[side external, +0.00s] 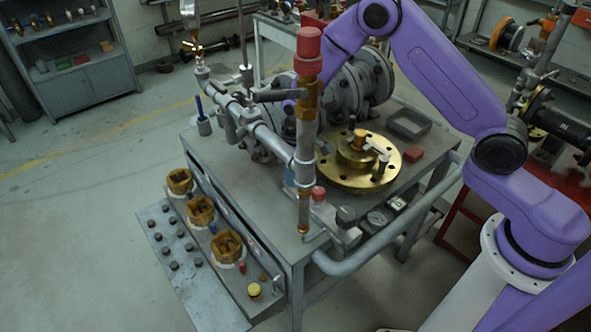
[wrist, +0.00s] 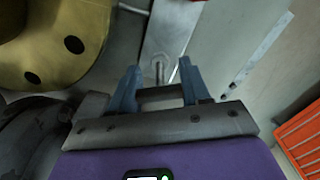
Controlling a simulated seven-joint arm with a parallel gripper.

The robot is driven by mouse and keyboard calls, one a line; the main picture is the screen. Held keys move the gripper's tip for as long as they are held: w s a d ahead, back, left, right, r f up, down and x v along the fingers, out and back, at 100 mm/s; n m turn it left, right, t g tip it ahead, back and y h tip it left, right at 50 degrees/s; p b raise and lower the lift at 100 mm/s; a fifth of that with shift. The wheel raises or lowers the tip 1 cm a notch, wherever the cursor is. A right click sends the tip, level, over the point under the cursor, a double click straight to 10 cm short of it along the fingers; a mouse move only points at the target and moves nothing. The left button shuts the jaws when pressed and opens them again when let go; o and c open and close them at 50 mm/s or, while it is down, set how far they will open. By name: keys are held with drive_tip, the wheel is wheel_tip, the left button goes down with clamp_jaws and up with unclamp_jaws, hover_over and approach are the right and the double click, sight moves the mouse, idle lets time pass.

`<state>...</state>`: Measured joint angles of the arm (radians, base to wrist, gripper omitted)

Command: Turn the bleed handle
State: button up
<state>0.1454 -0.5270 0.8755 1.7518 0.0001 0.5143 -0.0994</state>
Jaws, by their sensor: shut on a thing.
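In the wrist view my gripper (wrist: 160,84) has its two blue-grey fingers on either side of a short dark bar, which I take to be the bleed handle (wrist: 160,97). The fingers are closed against its ends. A grey metal plate with a bolt or stem (wrist: 159,68) lies just beyond the fingertips. In the side view my gripper is mostly hidden behind the upright pipe (side external: 306,135) with the red cap (side external: 308,45). A grey lever (side external: 279,95) sticks out left of that pipe; I cannot tell whether it is the held handle.
A brass flange (side external: 390,170) lies on the grey bench top, right of the upright pipe; it also shows in the wrist view (wrist: 50,45). A grey tray (side external: 408,124) and red block (side external: 413,154) stand near it. An orange crate (wrist: 302,135) is at the wrist view's right edge.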

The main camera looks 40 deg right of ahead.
drive_tip(key=n, duration=0.5)
drive_tip(key=shift+n, duration=0.4)
drive_tip(key=n, duration=0.5)
drive_tip(key=shift+n, duration=0.4)
drive_tip(key=o, duration=1.1)
drive_tip(key=shift+c, duration=0.2)
drive_tip(key=shift+r, duration=0.1)
wheel_tip(320, 180, up, 17)
drive_tip(key=shift+r, duration=0.15)
